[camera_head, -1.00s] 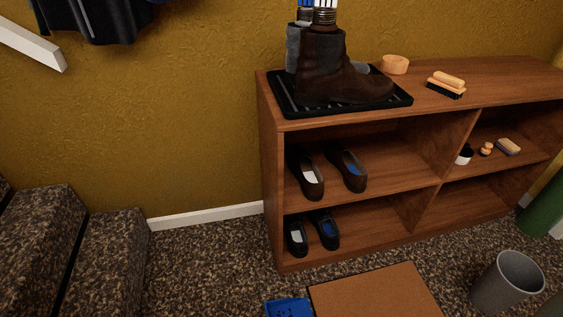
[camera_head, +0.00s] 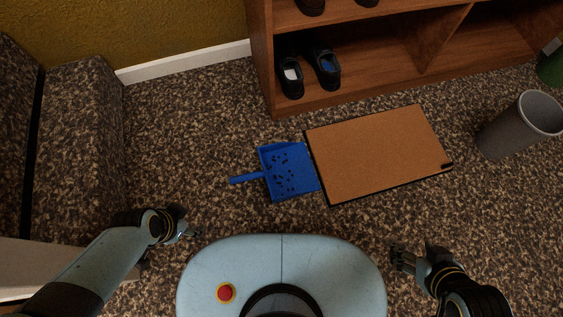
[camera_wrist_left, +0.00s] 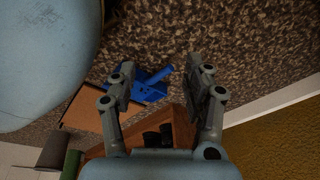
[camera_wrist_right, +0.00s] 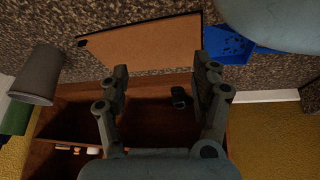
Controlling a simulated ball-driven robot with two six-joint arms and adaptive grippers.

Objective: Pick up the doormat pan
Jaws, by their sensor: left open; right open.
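A blue dustpan (camera_head: 290,172) lies on the speckled carpet against the left edge of a tan doormat (camera_head: 378,152). Its handle points left, and dark bits are scattered in its tray. The dustpan also shows in the left wrist view (camera_wrist_left: 152,90) and the right wrist view (camera_wrist_right: 228,44). My left gripper (camera_head: 191,232) is open and empty, below and left of the dustpan handle. My right gripper (camera_head: 396,258) is open and empty, below the doormat. Both are apart from the dustpan and the mat.
A wooden shoe rack (camera_head: 385,75) with dark shoes (camera_head: 322,68) stands behind the mat. A grey bin (camera_head: 520,125) stands right of it. Carpeted steps (camera_head: 75,140) rise at the left. A small dark item (camera_head: 447,166) lies at the mat's right edge. Carpet left of the dustpan is clear.

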